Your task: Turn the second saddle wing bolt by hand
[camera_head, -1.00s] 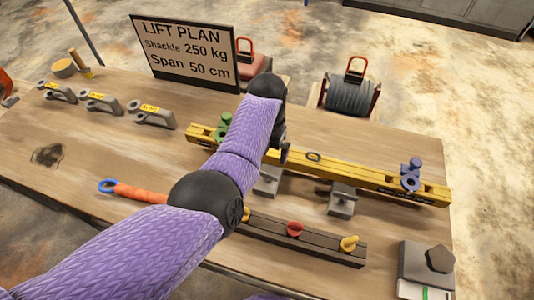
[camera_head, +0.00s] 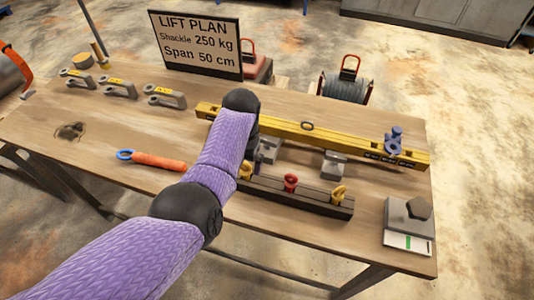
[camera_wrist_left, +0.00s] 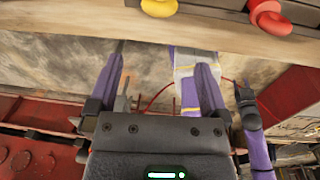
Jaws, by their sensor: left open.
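The yellow lifting beam (camera_head: 345,142) lies across the table. A blue saddle fitting with a knob-like top (camera_head: 394,140) sits near its right end; which part is the wing bolt is too small to tell. My left arm covers the beam's left part, hiding the green fitting there. My left gripper (camera_wrist_left: 163,62) is open and empty in the left wrist view, its fingers apart with floor and table edge behind them. In the head view my own arm hides it. The blue fitting is well to the right of that arm.
A dark rack (camera_head: 300,196) holds yellow and red eye pieces. An orange-handled tool (camera_head: 158,161) and shackles (camera_head: 166,96) lie left. A grey block with a dark hex top (camera_head: 408,215) stands front right. The lift plan sign (camera_head: 195,45) stands behind.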

